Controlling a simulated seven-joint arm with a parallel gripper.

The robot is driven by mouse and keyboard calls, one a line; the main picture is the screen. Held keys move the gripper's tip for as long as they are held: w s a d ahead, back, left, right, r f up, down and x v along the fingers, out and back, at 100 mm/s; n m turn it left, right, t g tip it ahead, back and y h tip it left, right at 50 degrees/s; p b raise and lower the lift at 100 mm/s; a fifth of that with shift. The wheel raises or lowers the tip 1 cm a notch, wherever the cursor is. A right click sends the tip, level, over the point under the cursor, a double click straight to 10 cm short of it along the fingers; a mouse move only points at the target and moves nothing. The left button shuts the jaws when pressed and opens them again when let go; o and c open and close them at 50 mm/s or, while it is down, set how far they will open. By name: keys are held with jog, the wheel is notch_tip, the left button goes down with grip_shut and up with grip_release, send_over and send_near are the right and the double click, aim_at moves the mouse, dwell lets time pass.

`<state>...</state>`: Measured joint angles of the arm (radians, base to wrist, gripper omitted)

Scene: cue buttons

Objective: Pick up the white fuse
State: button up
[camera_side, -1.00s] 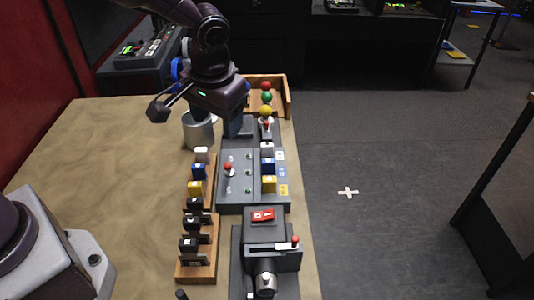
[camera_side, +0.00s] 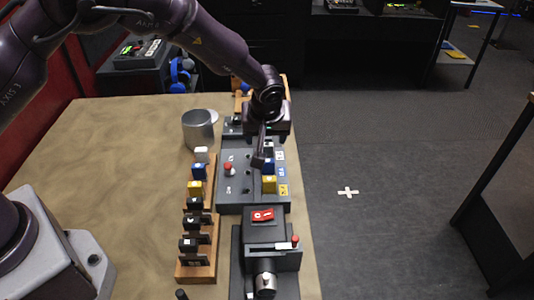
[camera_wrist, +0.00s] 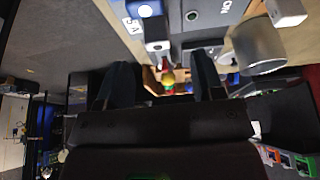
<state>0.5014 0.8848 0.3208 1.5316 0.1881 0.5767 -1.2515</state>
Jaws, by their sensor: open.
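A white fuse (camera_side: 201,154) stands at the far end of the wooden rack, left of the grey panel. A white block at the top right of the wrist view (camera_wrist: 287,12) looks like it. Another white-topped fuse (camera_side: 268,144) is at the far end of the panel's right column, partly hidden by my gripper. My gripper (camera_side: 262,152) is over that column, close to this fuse and the blue fuse (camera_side: 268,166). In the wrist view its two fingers (camera_wrist: 162,78) are apart, with no fuse held between them. I cannot tell whether a finger touches a fuse.
A metal can (camera_side: 198,130) stands behind the rack. The grey panel (camera_side: 234,198) carries a red-tipped lever (camera_side: 228,169) and a yellow fuse (camera_side: 269,185). Several other fuses fill the rack (camera_side: 197,270). A dark box with a red switch (camera_side: 262,214) is nearer. The left tabletop is clear.

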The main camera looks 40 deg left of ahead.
aim_at(267, 145)
jog(key=shift+w+x, duration=0.15)
jog(key=shift+x, duration=1.4)
jog(key=shift+w+x, duration=0.1)
jog(key=shift+x, duration=1.45)
jog(key=shift+c, duration=0.4)
